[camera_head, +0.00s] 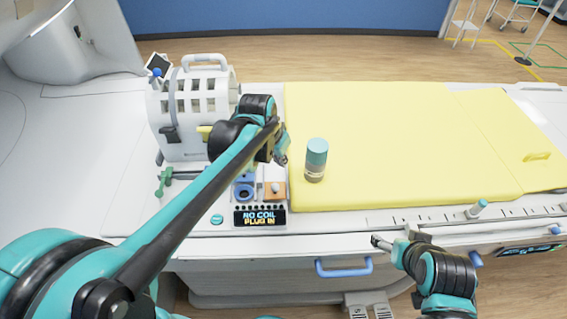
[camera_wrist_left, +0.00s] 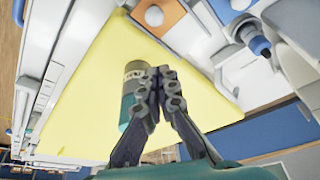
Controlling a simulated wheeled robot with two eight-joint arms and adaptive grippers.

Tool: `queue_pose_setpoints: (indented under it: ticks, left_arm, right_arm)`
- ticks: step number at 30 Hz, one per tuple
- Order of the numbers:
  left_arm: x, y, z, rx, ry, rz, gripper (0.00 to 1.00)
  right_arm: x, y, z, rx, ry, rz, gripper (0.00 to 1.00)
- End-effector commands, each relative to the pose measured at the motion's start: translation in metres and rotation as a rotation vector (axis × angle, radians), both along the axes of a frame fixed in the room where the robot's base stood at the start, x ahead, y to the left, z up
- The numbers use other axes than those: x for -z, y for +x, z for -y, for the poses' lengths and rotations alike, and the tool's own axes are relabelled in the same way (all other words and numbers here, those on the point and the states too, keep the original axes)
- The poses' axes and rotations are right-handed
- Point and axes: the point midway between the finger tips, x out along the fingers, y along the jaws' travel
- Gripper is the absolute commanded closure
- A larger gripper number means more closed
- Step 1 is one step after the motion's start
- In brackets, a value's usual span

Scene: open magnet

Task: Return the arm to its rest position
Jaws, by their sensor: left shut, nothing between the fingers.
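My left arm reaches across the bench from the lower left. Its gripper (camera_head: 279,147) is over the left edge of the yellow mat (camera_head: 400,140), beside the white head coil. In the left wrist view the fingers (camera_wrist_left: 160,78) are shut together with nothing between them. A bottle with a teal top and grey lower part (camera_head: 316,160) stands upright on the mat, just right of the left gripper. It also shows partly behind the fingers in the left wrist view (camera_wrist_left: 128,108). My right gripper (camera_head: 384,243) is low at the bench's front edge; its finger state is unclear.
The white head coil (camera_head: 190,113) stands behind my left arm. A panel (camera_head: 259,217) reading "NO COIL PLUG IN" is at the front, with blue and orange sockets behind it. A blue handle (camera_head: 343,268) is on the front side. The mat's right part is mostly clear.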

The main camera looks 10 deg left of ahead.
Motion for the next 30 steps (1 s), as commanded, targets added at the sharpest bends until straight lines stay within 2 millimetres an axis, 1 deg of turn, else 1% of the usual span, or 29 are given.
queue_pose_setpoints:
  ticks: [1,3,6,13,16,17,20,23,24,27,30]
  left_arm:
    - [-0.011,-0.003,-0.001,0.000,0.000,0.000,1.00]
    - [-0.020,-0.006,-0.002,0.000,0.000,0.001,1.00]
    - [-0.027,-0.009,-0.003,0.001,0.000,0.001,1.00]
    - [-0.030,-0.011,-0.003,0.000,-0.001,0.002,1.00]
    - [-0.031,-0.018,-0.005,-0.013,0.000,0.012,1.00]
    - [-0.031,-0.024,-0.006,-0.020,0.000,0.017,1.00]
    - [-0.029,-0.049,-0.010,-0.064,-0.002,0.051,1.00]
    - [-0.023,-0.083,-0.016,-0.125,-0.006,0.101,1.00]
    - [-0.019,-0.097,-0.019,-0.150,-0.009,0.121,1.00]
    - [-0.007,-0.127,-0.024,-0.207,-0.018,0.172,1.00]
    - [0.006,-0.149,-0.029,-0.252,-0.028,0.215,1.00]
  right_arm:
    - [-0.006,0.000,0.000,0.000,0.000,0.000,0.21]
    - [-0.009,0.000,0.000,0.000,0.000,0.000,0.21]
    - [-0.011,0.000,0.000,0.000,0.000,0.000,0.21]
    - [-0.011,0.000,0.000,0.000,0.000,0.000,0.21]
    - [-0.010,0.000,0.000,0.000,0.000,0.000,0.21]
    - [-0.009,0.000,0.000,0.000,0.000,0.000,0.21]
    - [-0.006,0.000,0.000,0.000,0.000,0.000,0.21]
    - [-0.002,0.000,0.000,0.000,0.000,0.000,0.21]
    - [-0.001,0.000,0.000,0.000,0.000,0.000,0.21]
    - [0.002,0.000,0.000,0.000,0.000,0.000,0.21]
    - [0.005,0.000,0.000,0.000,0.000,0.000,0.21]
